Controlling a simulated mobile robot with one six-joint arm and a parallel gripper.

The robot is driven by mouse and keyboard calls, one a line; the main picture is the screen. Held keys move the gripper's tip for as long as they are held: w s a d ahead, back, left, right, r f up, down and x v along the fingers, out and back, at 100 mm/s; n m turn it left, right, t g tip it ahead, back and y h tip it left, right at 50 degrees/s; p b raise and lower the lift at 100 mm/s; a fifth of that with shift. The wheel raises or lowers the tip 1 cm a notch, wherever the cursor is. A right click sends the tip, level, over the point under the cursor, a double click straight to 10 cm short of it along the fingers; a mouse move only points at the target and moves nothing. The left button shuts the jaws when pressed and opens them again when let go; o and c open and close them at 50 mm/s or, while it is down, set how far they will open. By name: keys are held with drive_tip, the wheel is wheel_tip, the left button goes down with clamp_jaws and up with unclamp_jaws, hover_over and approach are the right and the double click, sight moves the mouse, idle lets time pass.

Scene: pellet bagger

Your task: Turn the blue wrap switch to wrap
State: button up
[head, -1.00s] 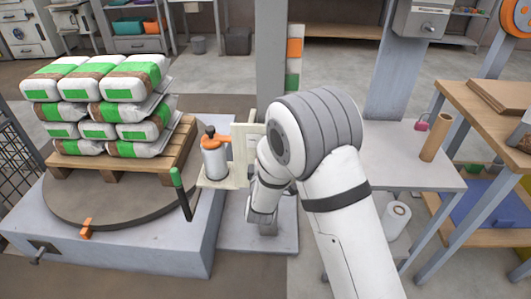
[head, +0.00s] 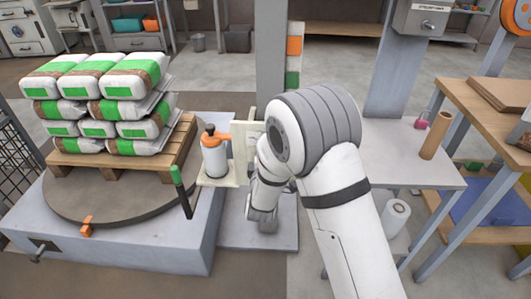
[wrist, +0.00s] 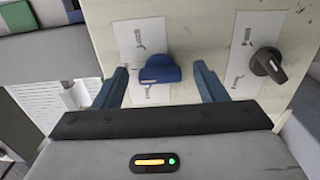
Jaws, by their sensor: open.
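My gripper (wrist: 160,80) is open, with one blue finger on each side of the blue switch and a gap on both sides. In the head view the switch and my gripper are hidden behind my arm. The cream panel (head: 243,147) shows only in part there, left of my arm.
A black switch (wrist: 268,64) is on the same panel, right of my right finger. In the head view, a film roll with an orange top (head: 214,155) stands left of my arm. Stacked bags (head: 98,100) on a pallet (head: 125,160) rest on a round turntable (head: 95,207).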

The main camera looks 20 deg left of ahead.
drive_tip(key=p+v, duration=0.2)
drive_tip(key=v, duration=0.5)
drive_tip(key=shift+s, duration=0.4)
drive_tip(key=shift+d, duration=0.15)
drive_tip(key=d+r+m+g+p, duration=0.45)
drive_tip(key=d+r+p, duration=0.4)
drive_tip(key=r, duration=0.35)
drive_tip(key=d+r+m+g+p, duration=0.3)
drive_tip(key=d+r+m+p, duration=0.5)
drive_tip(key=r, duration=0.5)
drive_tip(key=s+d+r+m+g+h+p, duration=0.4)
drive_tip(key=s+d+r+m+g+p, duration=0.3)
drive_tip(key=s+d+r+p, duration=0.6)
drive_tip(key=s+d+r+m, duration=0.1)
drive_tip(key=s+d+r, duration=0.2)
drive_tip(key=s, duration=0.4)
drive_tip(key=shift+d+r+p, duration=0.3)
drive_tip(key=shift+r, duration=0.25)
drive_tip(key=shift+g, duration=0.25)
